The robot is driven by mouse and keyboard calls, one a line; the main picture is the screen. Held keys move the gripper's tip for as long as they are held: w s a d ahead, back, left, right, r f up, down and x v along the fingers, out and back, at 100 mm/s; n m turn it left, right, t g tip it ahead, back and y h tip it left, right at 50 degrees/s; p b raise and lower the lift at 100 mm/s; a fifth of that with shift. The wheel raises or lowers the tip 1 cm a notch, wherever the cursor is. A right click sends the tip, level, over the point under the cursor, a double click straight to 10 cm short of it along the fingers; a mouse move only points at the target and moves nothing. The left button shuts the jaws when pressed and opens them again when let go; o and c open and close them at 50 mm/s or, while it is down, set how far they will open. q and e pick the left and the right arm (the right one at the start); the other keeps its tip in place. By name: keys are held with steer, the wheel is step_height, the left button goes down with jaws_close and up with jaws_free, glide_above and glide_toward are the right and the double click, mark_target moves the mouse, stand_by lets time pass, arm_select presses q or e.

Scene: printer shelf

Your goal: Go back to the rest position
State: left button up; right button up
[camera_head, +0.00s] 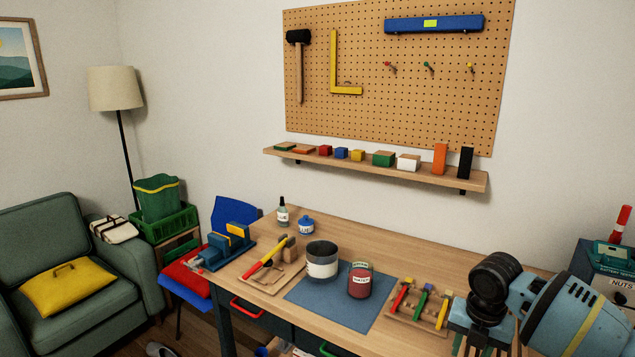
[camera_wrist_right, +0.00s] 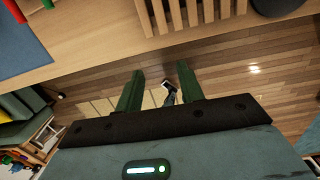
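My right arm (camera_head: 570,310) reaches in at the lower right of the head view, over the right end of the workbench. In the right wrist view my right gripper (camera_wrist_right: 160,72) shows two green fingers spread apart with nothing held between them. Beyond the fingers are the wooden floor and a small dark object lying on it. The workbench edge (camera_wrist_right: 75,68) crosses the top of that view, apart from the fingers. My left gripper is in neither view.
On the workbench (camera_head: 400,240) a dark pot (camera_head: 322,262) and a red can (camera_head: 359,281) stand at a blue mat (camera_head: 312,294). A tool rack (camera_head: 418,306) lies beside my right arm. A shelf (camera_head: 225,169) is not touched; a green armchair (camera_head: 85,255) stands left.

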steer(key=s+a+f+m+t+y, duration=0.25)
steer(key=s+a+f+m, duration=0.3)
steer(key=a+f, duration=0.4)
steer(key=s+a+f+m+t+y, duration=0.2)
steer(key=s+a+f+m+y, duration=0.15)
steer(key=a+f+m, duration=0.4)
steer(key=s+d+f+m+t+h, duration=0.2)
steer(key=s+d+f+m, duration=0.1)
steer(key=s+m, duration=0.4)
steer(key=s+d+f+m+t+h, duration=0.2)
steer(key=s+d+f+m, duration=0.2)
steer(key=s, duration=0.9)
steer(key=m, duration=0.3)
